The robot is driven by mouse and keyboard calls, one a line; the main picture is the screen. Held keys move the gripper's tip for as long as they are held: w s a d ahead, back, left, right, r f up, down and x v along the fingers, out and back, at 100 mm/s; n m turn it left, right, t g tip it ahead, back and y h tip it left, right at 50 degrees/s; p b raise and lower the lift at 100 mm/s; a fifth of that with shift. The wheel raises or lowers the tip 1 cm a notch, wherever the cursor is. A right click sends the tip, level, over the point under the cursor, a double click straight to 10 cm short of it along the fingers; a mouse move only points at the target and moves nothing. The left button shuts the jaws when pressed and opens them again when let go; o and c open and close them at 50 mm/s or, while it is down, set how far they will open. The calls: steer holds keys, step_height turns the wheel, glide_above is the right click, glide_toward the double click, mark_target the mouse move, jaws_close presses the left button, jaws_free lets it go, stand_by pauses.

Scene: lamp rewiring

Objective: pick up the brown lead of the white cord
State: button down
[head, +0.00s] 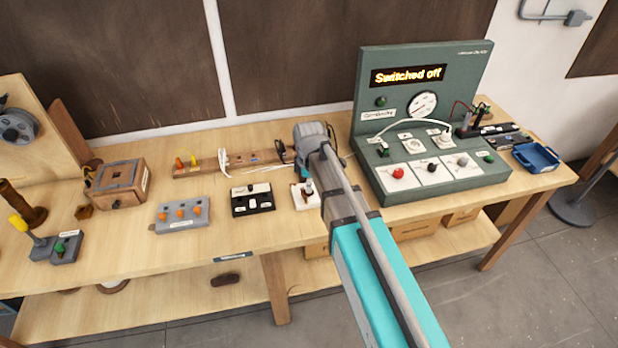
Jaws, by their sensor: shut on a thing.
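The white cord (224,161) lies looped over the wooden strip (205,168) at the back of the bench. It runs right along the strip towards my gripper (312,148). My gripper points down at the right end of the strip, seen from behind and above. My own wrist and arm cover its fingertips. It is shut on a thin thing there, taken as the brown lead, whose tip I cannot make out. Thin dark shapes show on both sides of the gripper.
A small white-based switch (305,194) stands just in front of my gripper, with a black terminal block (252,199) and a grey block (181,214) further left. The green test console (440,190), reading "Switched off", stands close on the right. Bare bench lies along the front.

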steer(key=shift+s, duration=0.15)
stand_by(0.6)
step_height(320, 180, down, 4)
steer(key=b, duration=0.4)
steer(key=shift+s, duration=0.15)
stand_by(0.3)
